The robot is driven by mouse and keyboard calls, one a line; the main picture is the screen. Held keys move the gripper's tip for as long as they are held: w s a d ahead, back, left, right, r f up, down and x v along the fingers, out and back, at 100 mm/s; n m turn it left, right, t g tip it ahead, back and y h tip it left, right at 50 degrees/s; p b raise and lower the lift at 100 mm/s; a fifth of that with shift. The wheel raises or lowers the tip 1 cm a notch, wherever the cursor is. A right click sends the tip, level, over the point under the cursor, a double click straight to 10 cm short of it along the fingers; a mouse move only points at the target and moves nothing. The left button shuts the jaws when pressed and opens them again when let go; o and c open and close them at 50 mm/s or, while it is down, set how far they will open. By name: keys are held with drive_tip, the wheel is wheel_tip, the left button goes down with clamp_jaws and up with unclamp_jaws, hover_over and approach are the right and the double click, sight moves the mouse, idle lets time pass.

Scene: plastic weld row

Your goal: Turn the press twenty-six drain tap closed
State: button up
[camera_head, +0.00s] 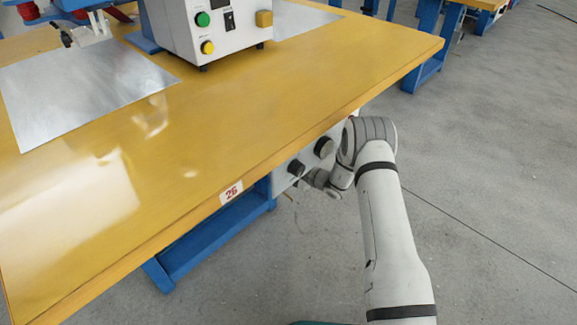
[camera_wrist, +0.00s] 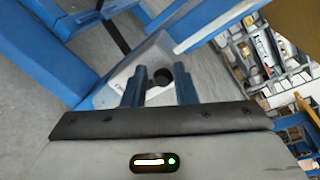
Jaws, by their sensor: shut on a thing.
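The press twenty-six bench (camera_head: 200,150) has a yellow top with a "26" label (camera_head: 231,193) on its front edge. In the wrist view, the two dark blue fingers of my gripper (camera_wrist: 160,72) stand close on either side of a small dark round part (camera_wrist: 162,78), which I take to be the drain tap. It sits before a pale plate on blue framework. My gripper is shut on it. How far the tap is turned cannot be told. In the head view my arm reaches low beside the bench edge, and the gripper and tap are hidden.
A pale box with black knobs (camera_head: 323,148) hangs under the bench edge beside my arm. Blue bench legs (camera_head: 215,240) stand below. A control box (camera_head: 215,30) and metal sheet (camera_head: 85,85) are on top.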

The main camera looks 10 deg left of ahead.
drive_tip(key=shift+s+d+f+h, duration=0.15)
drive_tip(key=shift+d+f+h, duration=0.15)
drive_tip(key=shift+f, duration=0.2)
drive_tip(key=o, duration=0.8)
drive_tip(key=shift+o, duration=1.2)
drive_tip(key=shift+a+r, duration=0.1)
drive_tip(key=shift+a, duration=0.05)
drive_tip(key=shift+r, duration=0.1)
drive_tip(key=p+v, duration=0.2)
drive_tip(key=v, duration=0.5)
drive_tip(key=shift+s+d+p, duration=0.15)
drive_tip(key=shift+d+p, duration=0.15)
drive_tip(key=shift+p, duration=0.05)
